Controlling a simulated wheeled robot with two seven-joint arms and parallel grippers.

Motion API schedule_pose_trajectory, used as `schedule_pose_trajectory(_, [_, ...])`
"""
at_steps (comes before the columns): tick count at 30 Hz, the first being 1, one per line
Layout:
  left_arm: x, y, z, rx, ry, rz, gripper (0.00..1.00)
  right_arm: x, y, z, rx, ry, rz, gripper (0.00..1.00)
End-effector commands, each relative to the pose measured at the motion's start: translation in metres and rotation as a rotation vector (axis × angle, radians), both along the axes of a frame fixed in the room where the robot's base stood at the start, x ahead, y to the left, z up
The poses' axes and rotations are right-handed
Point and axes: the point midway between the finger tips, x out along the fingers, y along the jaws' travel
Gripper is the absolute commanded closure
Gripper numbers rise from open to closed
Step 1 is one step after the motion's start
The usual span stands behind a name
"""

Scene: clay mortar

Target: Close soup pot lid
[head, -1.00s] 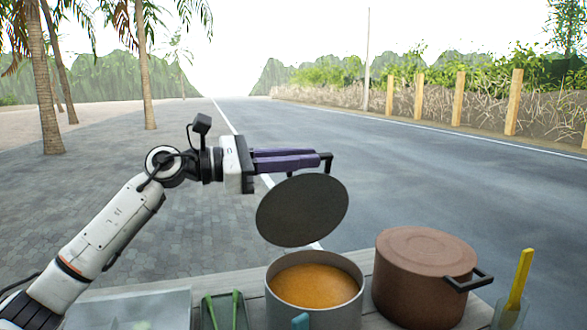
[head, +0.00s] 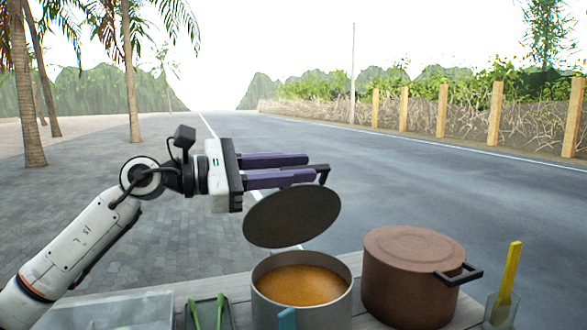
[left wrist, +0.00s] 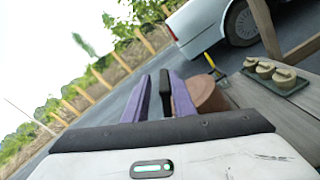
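The grey soup pot (head: 268,318) stands open on the table with orange soup (head: 302,286) inside. Its dark round lid (head: 290,217) is raised and tilted above the pot's back rim, underside toward me. In the left wrist view, a black bar (left wrist: 165,92) shows between the fingers (left wrist: 159,80). My right gripper is in neither view.
A brown lidded pot (head: 405,285) stands close on the right, its black side handle (head: 462,275) sticking out. A glass (head: 502,308) with a yellow utensil stands farther right. A tray (head: 120,312) is at left. The left wrist view shows a car (left wrist: 205,22).

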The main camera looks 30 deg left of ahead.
Motion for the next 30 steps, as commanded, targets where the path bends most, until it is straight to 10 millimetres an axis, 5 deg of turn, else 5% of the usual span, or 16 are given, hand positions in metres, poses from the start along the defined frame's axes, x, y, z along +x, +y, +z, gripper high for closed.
schedule_pose_trajectory(13, [-0.005, 0.006, -0.002, -0.002, 0.000, 0.003, 0.69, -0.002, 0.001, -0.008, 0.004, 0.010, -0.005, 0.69])
schedule_pose_trajectory(30, [-0.069, 0.060, -0.003, -0.001, 0.000, 0.002, 0.69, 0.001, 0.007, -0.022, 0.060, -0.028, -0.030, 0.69])
